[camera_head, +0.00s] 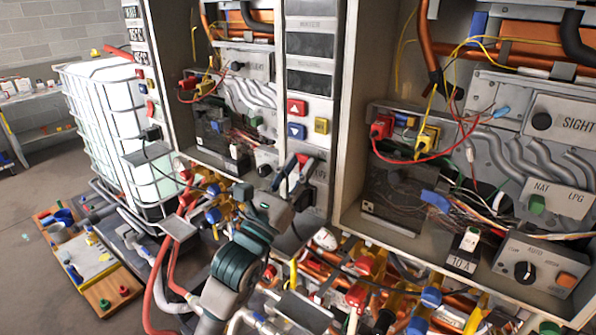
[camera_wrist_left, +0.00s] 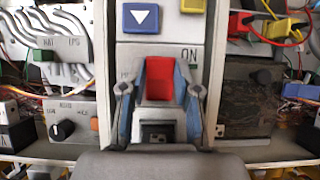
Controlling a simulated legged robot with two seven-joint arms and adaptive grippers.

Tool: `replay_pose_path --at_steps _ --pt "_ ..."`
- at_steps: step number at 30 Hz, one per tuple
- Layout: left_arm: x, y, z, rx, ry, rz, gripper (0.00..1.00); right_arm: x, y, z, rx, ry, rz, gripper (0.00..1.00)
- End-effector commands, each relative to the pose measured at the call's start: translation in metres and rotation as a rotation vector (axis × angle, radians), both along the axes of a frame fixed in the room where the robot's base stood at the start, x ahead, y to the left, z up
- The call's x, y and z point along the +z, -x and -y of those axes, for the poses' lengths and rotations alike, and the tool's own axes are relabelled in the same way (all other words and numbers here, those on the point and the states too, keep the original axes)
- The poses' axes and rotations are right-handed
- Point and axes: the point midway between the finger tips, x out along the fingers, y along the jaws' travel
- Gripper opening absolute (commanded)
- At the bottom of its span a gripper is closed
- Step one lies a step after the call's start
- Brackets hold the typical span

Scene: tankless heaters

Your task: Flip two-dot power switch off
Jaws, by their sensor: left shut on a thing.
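A red power switch (camera_wrist_left: 159,88) sits on the grey centre panel (camera_wrist_left: 131,52) between two heater cabinets, with an "ON" label at its upper right in the left wrist view. My left gripper (camera_head: 296,174) reaches up to this panel in the head view. In the left wrist view, my left gripper (camera_wrist_left: 160,98) has one blue-padded finger on each side of the red switch and is shut on it. The lower part of the switch is partly hidden by the gripper. No dot marks can be made out. My right gripper is not in view.
A red up-arrow button (camera_head: 297,107), a blue down-arrow button (camera_head: 297,131) and a yellow button (camera_head: 321,125) are above the switch. Open heater cabinets with wires and knobs flank the panel. Pipes and valves (camera_head: 365,262) crowd below. A white tank (camera_head: 105,120) stands at left.

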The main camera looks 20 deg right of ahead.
Motion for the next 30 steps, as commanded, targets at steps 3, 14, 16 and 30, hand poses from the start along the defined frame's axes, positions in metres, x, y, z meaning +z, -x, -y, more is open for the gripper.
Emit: replay_pose_path --at_steps 3,14,16,30 --pt "-0.002 -0.001 0.0 0.001 0.001 0.002 0.0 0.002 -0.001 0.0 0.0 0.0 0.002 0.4" --pt "-0.001 -0.001 0.0 0.001 0.003 0.001 0.36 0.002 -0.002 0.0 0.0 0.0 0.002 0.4" --pt "-0.001 -0.001 0.0 0.001 0.003 0.001 0.54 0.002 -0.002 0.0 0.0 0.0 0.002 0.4" --pt "-0.009 0.007 -0.01 -0.002 0.005 0.0 0.56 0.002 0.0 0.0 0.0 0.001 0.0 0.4"
